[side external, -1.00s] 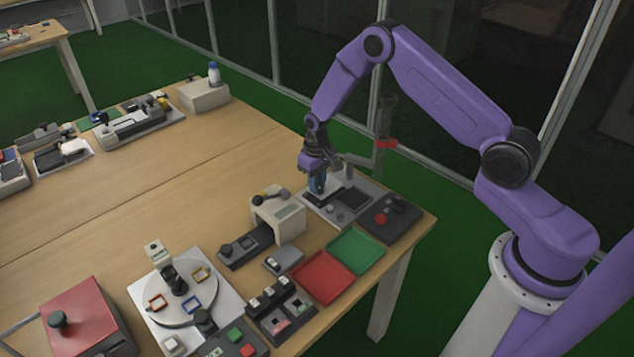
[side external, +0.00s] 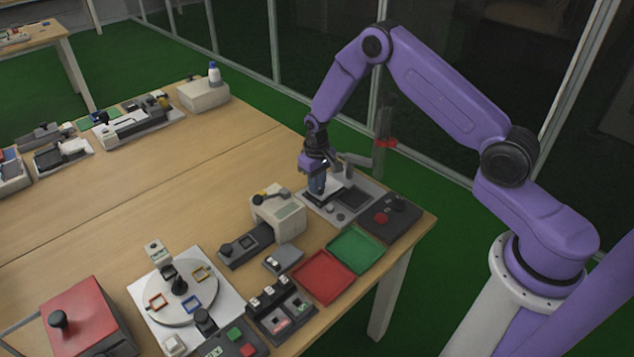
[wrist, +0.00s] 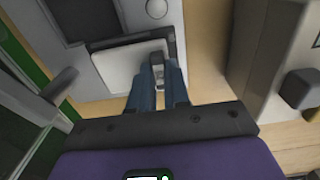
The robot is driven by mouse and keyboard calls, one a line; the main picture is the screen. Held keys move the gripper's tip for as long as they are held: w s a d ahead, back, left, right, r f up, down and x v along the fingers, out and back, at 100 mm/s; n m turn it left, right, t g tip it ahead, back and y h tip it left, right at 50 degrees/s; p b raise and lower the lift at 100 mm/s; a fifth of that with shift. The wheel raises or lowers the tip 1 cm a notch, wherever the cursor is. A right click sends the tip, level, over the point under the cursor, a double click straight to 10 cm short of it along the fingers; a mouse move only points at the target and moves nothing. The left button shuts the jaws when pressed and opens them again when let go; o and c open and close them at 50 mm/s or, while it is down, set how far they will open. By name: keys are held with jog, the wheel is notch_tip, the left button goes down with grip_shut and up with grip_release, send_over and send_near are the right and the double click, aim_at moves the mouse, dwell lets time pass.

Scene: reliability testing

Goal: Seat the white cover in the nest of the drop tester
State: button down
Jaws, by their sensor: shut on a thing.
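The white cover (wrist: 122,72) is a flat, pale square in the wrist view. My gripper (wrist: 158,72) is shut on its near right edge, with the blue fingers close together. A dark square frame (wrist: 172,45), which looks like the nest, shows along the far and right edges of the cover. The cover lies over it or just above it, slightly askew; I cannot tell whether it touches. In the side view my gripper (side external: 317,190) points down over the left part of the drop tester's grey base (side external: 342,218) and largely hides the cover.
The tester's upright post (side external: 384,125) with a red ring stands behind the base. A dark control box (side external: 390,216) with a red button is at its right. A beige machine (side external: 278,213) stands close on the left. Green (side external: 355,250) and red (side external: 323,278) trays lie in front.

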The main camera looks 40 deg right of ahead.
jog(key=shift+f, duration=0.3)
dwell(0.4)
jog(key=c, duration=1)
grip_release()
jog(key=shift+r, duration=0.15)
jog(key=shift+r, duration=2.85)
